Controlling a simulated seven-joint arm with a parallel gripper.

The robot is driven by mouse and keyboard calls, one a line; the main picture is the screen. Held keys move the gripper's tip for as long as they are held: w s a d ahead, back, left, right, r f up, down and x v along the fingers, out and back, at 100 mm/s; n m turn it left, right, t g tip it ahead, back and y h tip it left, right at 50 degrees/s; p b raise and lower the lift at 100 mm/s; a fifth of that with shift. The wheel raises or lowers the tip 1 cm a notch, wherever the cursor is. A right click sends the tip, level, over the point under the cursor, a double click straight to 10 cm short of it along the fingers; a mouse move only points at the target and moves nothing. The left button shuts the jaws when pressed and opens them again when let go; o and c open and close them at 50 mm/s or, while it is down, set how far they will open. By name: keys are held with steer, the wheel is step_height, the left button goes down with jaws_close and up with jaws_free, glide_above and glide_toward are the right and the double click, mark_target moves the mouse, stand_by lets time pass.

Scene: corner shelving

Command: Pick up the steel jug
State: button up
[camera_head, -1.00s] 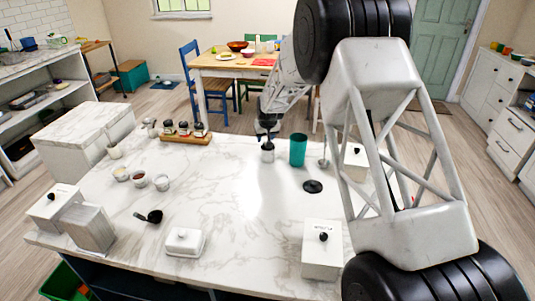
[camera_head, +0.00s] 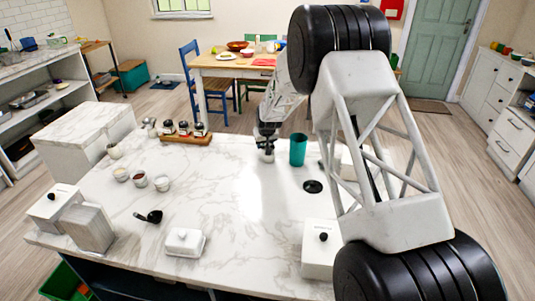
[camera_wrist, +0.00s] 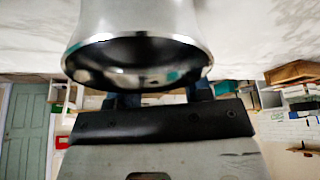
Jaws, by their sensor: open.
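The steel jug (camera_head: 267,155) stands on the marble counter towards its far side, mostly covered by my gripper in the head view. In the wrist view the jug (camera_wrist: 140,22) fills the top middle, with its round shiny rim and dark opening facing the fingers. My gripper (camera_head: 266,142) is open and right at the jug. In the wrist view the fingers (camera_wrist: 160,98) are partly hidden behind the rim. I cannot tell whether the jug lies between them or whether they touch it.
A teal cup (camera_head: 298,150) stands close to the jug's right. A black disc (camera_head: 312,187) lies nearer on the counter (camera_head: 225,200). A spice rack (camera_head: 186,138) stands to the left, and a white canister (camera_head: 320,250) at the front right. The counter's middle is mostly clear.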

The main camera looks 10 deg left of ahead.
stand_by(0.5)
jaws_close()
